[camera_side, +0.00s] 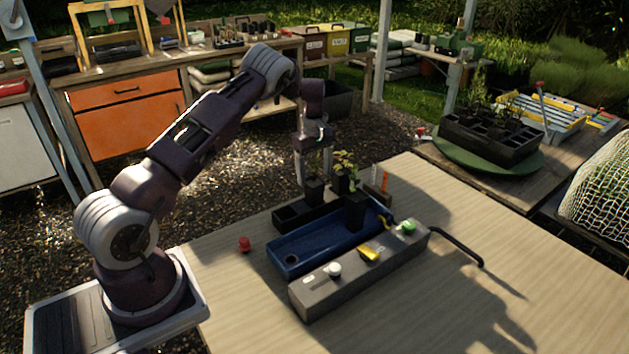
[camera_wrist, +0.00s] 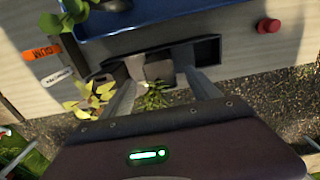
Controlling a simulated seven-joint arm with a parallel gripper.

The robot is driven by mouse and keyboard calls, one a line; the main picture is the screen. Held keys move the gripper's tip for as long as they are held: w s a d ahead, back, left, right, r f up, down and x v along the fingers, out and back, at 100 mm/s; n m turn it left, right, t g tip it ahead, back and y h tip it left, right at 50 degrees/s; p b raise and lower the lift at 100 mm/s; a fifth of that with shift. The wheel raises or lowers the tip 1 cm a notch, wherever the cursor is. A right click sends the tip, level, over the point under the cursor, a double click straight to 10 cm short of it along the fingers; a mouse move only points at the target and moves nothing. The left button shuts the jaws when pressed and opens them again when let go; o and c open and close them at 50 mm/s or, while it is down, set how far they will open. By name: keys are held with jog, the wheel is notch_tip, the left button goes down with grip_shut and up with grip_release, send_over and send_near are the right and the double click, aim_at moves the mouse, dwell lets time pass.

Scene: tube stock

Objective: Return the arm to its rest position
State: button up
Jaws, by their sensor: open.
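My gripper (camera_side: 313,165) hangs pointing down at the back edge of the near table. Its jaws are open, with one finger on each side of a small green seedling (camera_wrist: 155,97) in a black pot (camera_side: 314,190). This pot stands at the black tray (camera_side: 290,217); whether the fingers touch it I cannot tell. My gripper also shows in the wrist view (camera_wrist: 156,82). A second black pot with a yellow-green plant (camera_side: 345,163) stands just right of the fingers. My arm is stretched out from its base at the left.
A blue trough (camera_side: 300,258) holds another dark pot (camera_side: 355,212). In front lies a grey box (camera_side: 318,296) with white, yellow and green controls and a black bent handle (camera_side: 462,247). A red knob (camera_side: 244,244) sits at the left. Upright tags (camera_side: 380,181) stand behind. The table's right side is clear.

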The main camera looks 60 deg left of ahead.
jog(key=s+d+r+m+t, duration=0.1)
jog(key=s+d+r+m, duration=0.25)
jog(key=d+r, duration=0.65)
jog(key=s+d+r+m+t, duration=0.2)
jog(key=s+d+r+m, duration=0.3)
jog(key=r, duration=0.8)
jog(key=s+d+r+m+t, duration=0.1)
jog(key=s+d+r+m, duration=0.2)
jog(key=s+d, duration=0.4)
jog(key=s+d+r+m, duration=0.25)
jog(key=s+d, duration=0.25)
jog(key=s, duration=0.3)
jog(key=s+d+f+m+t, duration=0.1)
jog(key=s+m, duration=0.3)
jog(key=s, duration=0.6)
jog(key=shift+d+f+t, duration=0.25)
jog(key=shift+f+t, duration=0.05)
jog(key=shift+f, duration=0.4)
